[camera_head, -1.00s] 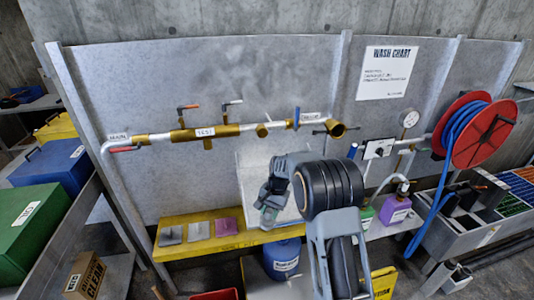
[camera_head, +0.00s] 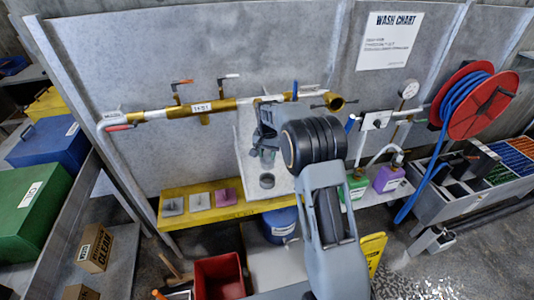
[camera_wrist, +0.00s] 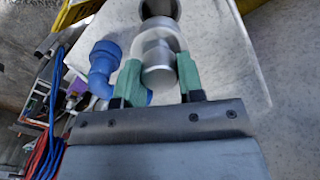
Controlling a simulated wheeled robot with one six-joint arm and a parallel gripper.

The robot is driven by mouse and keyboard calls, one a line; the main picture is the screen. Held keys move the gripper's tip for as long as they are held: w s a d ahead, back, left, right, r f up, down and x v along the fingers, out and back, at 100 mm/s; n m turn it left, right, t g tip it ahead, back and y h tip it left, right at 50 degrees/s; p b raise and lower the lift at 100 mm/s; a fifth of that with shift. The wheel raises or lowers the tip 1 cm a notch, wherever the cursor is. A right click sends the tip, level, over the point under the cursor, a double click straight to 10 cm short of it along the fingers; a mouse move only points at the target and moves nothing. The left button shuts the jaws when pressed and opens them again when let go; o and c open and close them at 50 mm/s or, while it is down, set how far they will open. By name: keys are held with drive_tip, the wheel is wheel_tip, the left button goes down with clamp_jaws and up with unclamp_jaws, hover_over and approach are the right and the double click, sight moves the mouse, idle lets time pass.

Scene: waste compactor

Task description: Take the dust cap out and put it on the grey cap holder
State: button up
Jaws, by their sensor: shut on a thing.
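My gripper (camera_head: 262,152) hangs in front of the white board below the brass pipe. In the wrist view its green fingertips (camera_wrist: 158,80) are shut on a silver-grey round cap (camera_wrist: 158,72), which I take to be the dust cap. In the head view the cap is too small and covered by the gripper to make out. A grey open ring or cup (camera_head: 267,181) sits on the white board just below my gripper. A dark-mouthed grey cup also shows beyond the cap in the wrist view (camera_wrist: 160,8). I cannot tell whether cap and cup touch.
A yellow shelf (camera_head: 232,212) with several small pads lies left of the gripper. The brass pipe (camera_head: 215,106) runs above. A blue drum (camera_head: 280,226) and a red bin (camera_head: 217,277) stand below. Purple (camera_head: 388,178) and green bottles stand right.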

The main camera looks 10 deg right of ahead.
sight(267, 164)
drive_tip(key=shift+r, duration=0.15)
drive_tip(key=shift+f+b, duration=1.9)
drive_tip(key=shift+f, duration=1.05)
drive_tip(key=shift+f+b, duration=1.45)
drive_tip(key=shift+f, duration=0.65)
drive_tip(key=o, duration=1.3)
drive_tip(key=shift+c, duration=0.2)
drive_tip(key=shift+r, duration=0.2)
drive_tip(key=shift+r+p, duration=2.3)
drive_tip(key=shift+r, duration=1.05)
